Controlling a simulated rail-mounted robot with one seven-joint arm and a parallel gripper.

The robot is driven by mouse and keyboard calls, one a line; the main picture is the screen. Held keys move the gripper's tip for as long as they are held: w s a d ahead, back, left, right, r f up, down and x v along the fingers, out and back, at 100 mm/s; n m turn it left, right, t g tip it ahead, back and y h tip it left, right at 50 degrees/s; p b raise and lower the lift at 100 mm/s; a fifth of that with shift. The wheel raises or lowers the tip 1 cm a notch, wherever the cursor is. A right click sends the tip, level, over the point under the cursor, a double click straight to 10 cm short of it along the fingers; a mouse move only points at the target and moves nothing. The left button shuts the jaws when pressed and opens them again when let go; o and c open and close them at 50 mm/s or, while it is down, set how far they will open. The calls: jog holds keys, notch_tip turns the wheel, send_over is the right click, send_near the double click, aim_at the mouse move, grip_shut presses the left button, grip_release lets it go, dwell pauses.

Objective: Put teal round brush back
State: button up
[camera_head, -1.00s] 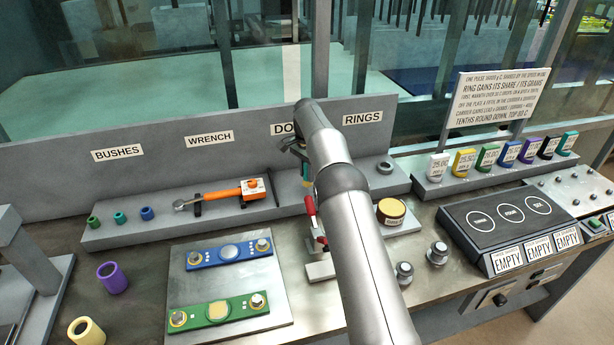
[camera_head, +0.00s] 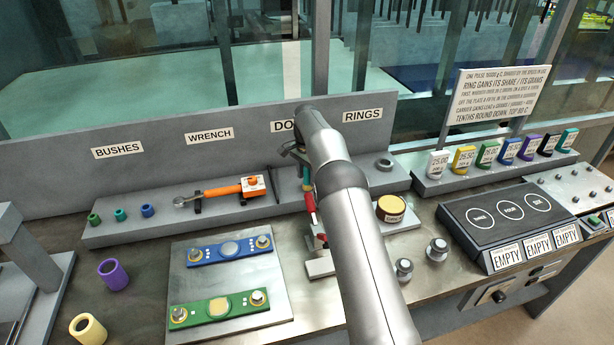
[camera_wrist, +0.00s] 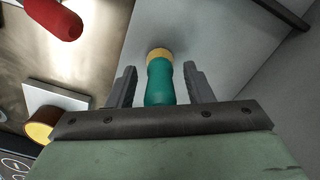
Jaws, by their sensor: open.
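The teal round brush (camera_wrist: 160,82), with a yellow band at its far end, lies between my fingers in the wrist view. My gripper (camera_wrist: 160,85) is open, with a visible gap on each side of the brush. In the head view my arm covers most of this spot. Only a small teal piece (camera_head: 306,173) shows below my gripper (camera_head: 300,153), in front of the grey shelf (camera_head: 285,190). I cannot tell whether the brush's yellow end touches the grey surface beyond it.
A red handle (camera_head: 310,203) stands close by; it also shows in the wrist view (camera_wrist: 55,18). A round tin (camera_head: 391,208) and metal knobs (camera_head: 437,250) are to the right. An orange wrench (camera_head: 222,191) lies left on the shelf. Blue (camera_head: 229,251) and green (camera_head: 219,309) plates lie in front.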

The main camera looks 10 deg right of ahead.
notch_tip(320, 180, up, 13)
jog(key=shift+f+p, duration=0.15)
jog(key=shift+p, duration=0.8)
jog(key=s+r+n, duration=0.3)
jog(key=s+r, duration=0.5)
jog(key=r, duration=0.1)
jog(key=s+r+n, duration=0.3)
jog(key=s, duration=1.1)
jog(key=s+f+n, duration=0.2)
jog(key=s+f, duration=0.3)
jog(key=s, duration=0.9)
jog(key=s+f+n+t, duration=0.1)
jog(key=s+f+n, duration=0.2)
jog(key=s, duration=1.1)
jog(key=shift+s+f+b, duration=0.2)
jog(key=shift+f+b, duration=0.2)
jog(key=shift+f, duration=0.85)
jog(key=shift+d, duration=0.1)
